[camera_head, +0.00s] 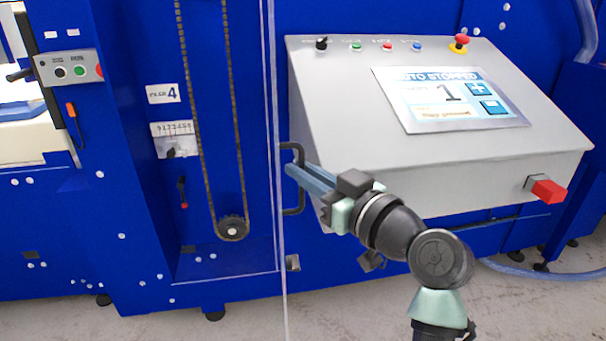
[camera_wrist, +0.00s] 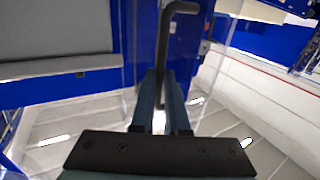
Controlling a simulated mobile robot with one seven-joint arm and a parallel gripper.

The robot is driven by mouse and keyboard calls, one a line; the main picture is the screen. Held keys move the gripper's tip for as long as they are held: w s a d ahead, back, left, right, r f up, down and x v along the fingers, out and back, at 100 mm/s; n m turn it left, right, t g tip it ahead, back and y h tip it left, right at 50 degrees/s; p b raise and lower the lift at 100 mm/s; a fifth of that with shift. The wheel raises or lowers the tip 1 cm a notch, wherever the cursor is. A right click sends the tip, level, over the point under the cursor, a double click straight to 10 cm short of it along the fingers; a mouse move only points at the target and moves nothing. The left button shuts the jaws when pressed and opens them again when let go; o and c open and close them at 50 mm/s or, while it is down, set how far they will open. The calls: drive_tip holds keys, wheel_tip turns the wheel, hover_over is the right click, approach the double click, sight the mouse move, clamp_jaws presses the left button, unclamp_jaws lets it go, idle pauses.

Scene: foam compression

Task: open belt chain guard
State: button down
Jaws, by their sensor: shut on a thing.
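The chain guard (camera_head: 273,120) is a clear panel in front of the chain (camera_head: 208,130) and its sprocket (camera_head: 233,228) on the blue machine. A dark handle (camera_head: 299,150) is fixed near the guard's right edge. My gripper (camera_head: 292,172) reaches the handle from the right and is shut on its upright bar. In the wrist view the handle (camera_wrist: 178,8) runs down between my two fingers (camera_wrist: 160,98). The fingers hide part of the bar. The guard looks close to edge-on in the wrist view, and I cannot tell exactly how far it stands from the machine.
A grey control console (camera_head: 350,150) with a touchscreen (camera_head: 450,100), buttons and a red emergency stop (camera_head: 460,42) stands right of the guard, close above my arm. A red switch (camera_head: 547,191) sticks out at its front. The floor (camera_head: 400,310) in front is clear.

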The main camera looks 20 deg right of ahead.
drive_tip(key=c, duration=0.9)
unclamp_jaws()
drive_tip(key=shift+w+f, duration=0.1)
drive_tip(key=shift+w, duration=0.15)
drive_tip(key=shift+s, duration=0.15)
drive_tip(key=v, duration=1.3)
drive_tip(key=shift+a, duration=0.15)
